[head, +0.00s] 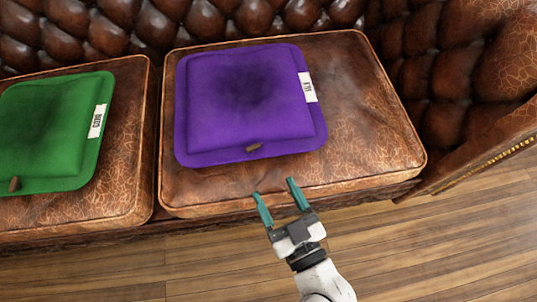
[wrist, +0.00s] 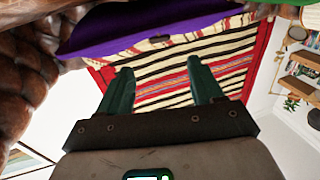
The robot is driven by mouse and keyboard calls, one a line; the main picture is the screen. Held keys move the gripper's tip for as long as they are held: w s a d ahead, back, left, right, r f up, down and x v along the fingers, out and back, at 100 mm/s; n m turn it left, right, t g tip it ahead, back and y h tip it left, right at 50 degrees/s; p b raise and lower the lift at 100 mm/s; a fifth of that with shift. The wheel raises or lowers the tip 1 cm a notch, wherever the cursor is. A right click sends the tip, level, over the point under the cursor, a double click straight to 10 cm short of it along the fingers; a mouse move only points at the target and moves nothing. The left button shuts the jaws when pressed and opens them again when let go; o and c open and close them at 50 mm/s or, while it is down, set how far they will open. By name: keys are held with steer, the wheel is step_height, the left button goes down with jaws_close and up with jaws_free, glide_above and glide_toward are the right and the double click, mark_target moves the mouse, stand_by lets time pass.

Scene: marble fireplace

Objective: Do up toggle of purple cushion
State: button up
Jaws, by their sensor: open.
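The purple cushion (head: 215,120) lies flat on the brown leather seat. Its small brown toggle (head: 253,147) is at the front edge, right of the middle, lying roughly along that edge. Whether a loop is around it is too small to tell. A white label is on the cushion's right edge. My gripper (head: 275,188) is open and empty, in front of the cushion, below and slightly right of the toggle in the picture, apart from it. In the wrist view, the purple cushion (wrist: 115,38) crosses the top, beyond my open fingers (wrist: 160,68).
A green cushion (head: 40,135) with its own brown toggle (head: 14,184) lies on the seat at left. The tufted sofa back (head: 120,25) and right armrest (head: 480,120) bound the seat (head: 365,115). Wooden floor (head: 440,255) is clear in front. A striped textile (wrist: 190,50) shows in the wrist view.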

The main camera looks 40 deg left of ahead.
mark_target(255, 149)
steer(key=p+x, duration=0.1)
steer(key=x, duration=0.9)
steer(key=c, duration=1.1)
steer(key=shift+o, duration=0.2)
steer(key=b, duration=0.2)
steer(key=shift+w+f+g+b, duration=0.2)
steer(key=shift+f+g+b, duration=0.1)
steer(key=shift+f+b, duration=0.05)
steer(key=shift+n+b, duration=0.3)
steer(key=shift+b, duration=0.35)
steer(key=shift+w+g+y+b, duration=0.1)
steer(key=shift+g+y+b, duration=0.25)
steer(key=shift+b, duration=0.6)
steer(key=shift+d+r+n+g+b, duration=0.1)
steer(key=shift+r+n+g+b, duration=0.1)
steer(key=shift+n+g+b, duration=0.2)
steer(key=shift+r, duration=0.15)
